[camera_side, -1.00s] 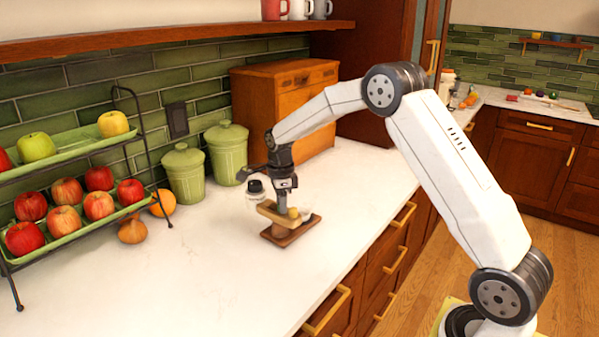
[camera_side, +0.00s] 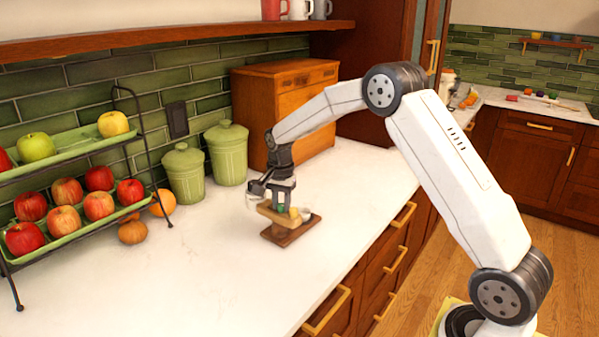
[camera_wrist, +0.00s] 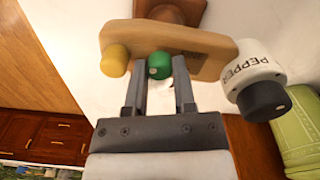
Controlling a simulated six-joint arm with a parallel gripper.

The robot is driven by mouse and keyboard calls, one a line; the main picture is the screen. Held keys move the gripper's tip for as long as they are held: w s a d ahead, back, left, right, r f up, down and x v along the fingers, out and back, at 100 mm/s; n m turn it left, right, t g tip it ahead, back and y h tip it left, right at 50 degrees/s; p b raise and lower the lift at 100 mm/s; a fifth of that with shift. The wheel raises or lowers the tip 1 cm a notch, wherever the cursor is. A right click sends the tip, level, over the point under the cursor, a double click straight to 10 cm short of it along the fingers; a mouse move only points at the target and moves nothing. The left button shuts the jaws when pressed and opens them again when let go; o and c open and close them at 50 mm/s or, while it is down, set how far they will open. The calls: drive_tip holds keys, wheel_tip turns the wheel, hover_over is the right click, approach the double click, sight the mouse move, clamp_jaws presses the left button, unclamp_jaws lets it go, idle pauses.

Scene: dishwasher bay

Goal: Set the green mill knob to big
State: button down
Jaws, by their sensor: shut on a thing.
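The green mill knob (camera_wrist: 159,64) shows in the wrist view on the front of a wooden mill body (camera_wrist: 205,50), with a pale dot on its face. My gripper (camera_wrist: 158,78) is shut on the green knob, one finger on each side. In the side view the green knob (camera_side: 281,208) shows small between the fingers of my gripper (camera_side: 281,204). A yellow knob (camera_wrist: 115,61) sits beside the green one. A white jar marked PEPPER (camera_wrist: 252,68) with a black cap (camera_wrist: 264,100) is at the other end of the body. Size markings are not readable.
The mill stands on a brown wooden base (camera_side: 290,231) on the white counter (camera_side: 170,275). Green canisters (camera_side: 228,155) and a wooden cabinet (camera_side: 290,110) stand behind. A fruit rack (camera_side: 70,215) is at left. The counter in front is clear.

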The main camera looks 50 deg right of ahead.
drive_tip(key=n, duration=1.7)
drive_tip(key=shift+r, duration=0.1)
drive_tip(key=n, duration=0.6)
drive_tip(key=shift+n, duration=0.3)
drive_tip(key=shift+c, duration=2.2)
unclamp_jaws()
